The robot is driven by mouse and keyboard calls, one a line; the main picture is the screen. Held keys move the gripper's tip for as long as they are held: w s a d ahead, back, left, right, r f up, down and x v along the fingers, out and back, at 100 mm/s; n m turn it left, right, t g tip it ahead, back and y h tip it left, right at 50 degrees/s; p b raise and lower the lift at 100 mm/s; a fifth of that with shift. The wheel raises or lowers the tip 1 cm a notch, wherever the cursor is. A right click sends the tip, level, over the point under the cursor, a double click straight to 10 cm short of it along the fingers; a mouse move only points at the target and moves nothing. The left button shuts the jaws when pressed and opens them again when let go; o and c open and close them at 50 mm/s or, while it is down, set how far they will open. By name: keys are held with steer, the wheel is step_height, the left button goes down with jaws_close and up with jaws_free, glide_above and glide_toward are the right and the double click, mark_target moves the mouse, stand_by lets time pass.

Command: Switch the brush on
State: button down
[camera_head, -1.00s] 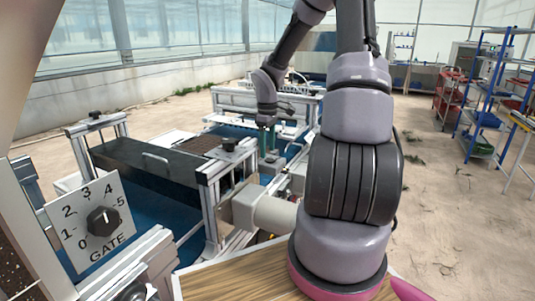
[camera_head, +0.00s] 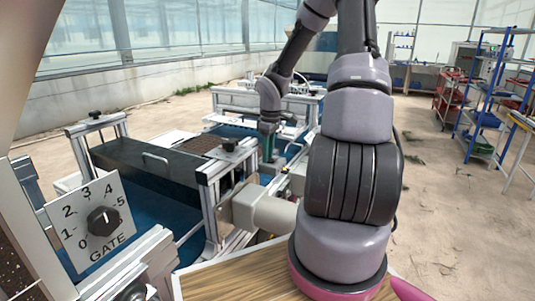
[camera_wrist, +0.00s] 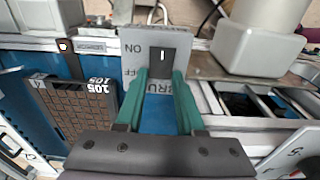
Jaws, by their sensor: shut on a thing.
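The brush switch (camera_wrist: 163,58) is a black block with a white mark, on a grey plate (camera_wrist: 129,65) lettered ON, OFF and BRUSH, upside down in the wrist view. My gripper (camera_wrist: 160,74) has its two green fingers on either side of the black switch, with the tips at its edges, shut on it. The fingers cover part of the OFF and BRUSH lettering. Which position the switch is in I cannot tell. In the head view my gripper (camera_head: 267,156) points down by the seeder frame, and the switch is hidden there.
A GATE dial (camera_head: 104,220) on a white plate stands at the left front. A dark tray (camera_wrist: 80,115) marked 105 lies on the blue belt. A white-grey housing (camera_wrist: 255,48) stands close to the right of the plate. Shelves (camera_head: 487,110) are far right.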

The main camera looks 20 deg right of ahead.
steer(key=shift+s+d+r+t+y, duration=0.1)
steer(key=shift+s+d+t+y, duration=0.15)
steer(key=shift+t+y, duration=0.5)
steer(key=shift+s+d+r+t+y, duration=0.15)
steer(key=shift+s+t+y, duration=0.25)
steer(key=shift+t, duration=0.55)
steer(key=shift+w+f, duration=0.1)
steer(key=c, duration=0.5)
jaws_free()
steer(key=v, duration=1)
steer(key=shift+d+r, duration=0.15)
steer(key=shift+r, duration=0.2)
